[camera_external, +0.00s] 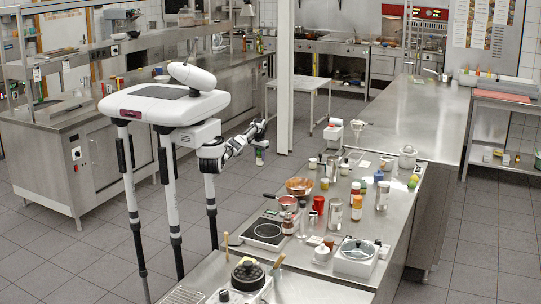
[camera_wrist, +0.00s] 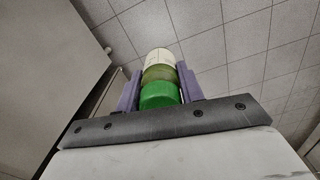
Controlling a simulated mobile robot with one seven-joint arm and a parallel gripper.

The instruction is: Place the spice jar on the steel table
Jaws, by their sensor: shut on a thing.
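The spice jar (camera_wrist: 159,74) is between my gripper's purple fingers in the wrist view, with a green end nearest the camera, an olive band and a pale far end. My gripper (camera_wrist: 160,88) is shut on it. In the external view my gripper (camera_external: 259,137) reaches out to the right of my body, and the jar (camera_external: 260,157) shows small below it, over the floor. A small, bare steel table (camera_external: 302,83) stands behind, by the white pillar. A long steel worktop (camera_external: 420,112) lies to the right. I cannot tell which one the task names.
The near counter (camera_external: 268,211) is crowded with several jars, pans, a hob and a scale. The white pillar (camera_external: 285,75) stands just behind my gripper. Tiled floor (camera_wrist: 235,45) lies below the jar, with a plain flat surface (camera_wrist: 45,60) at left in the wrist view.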

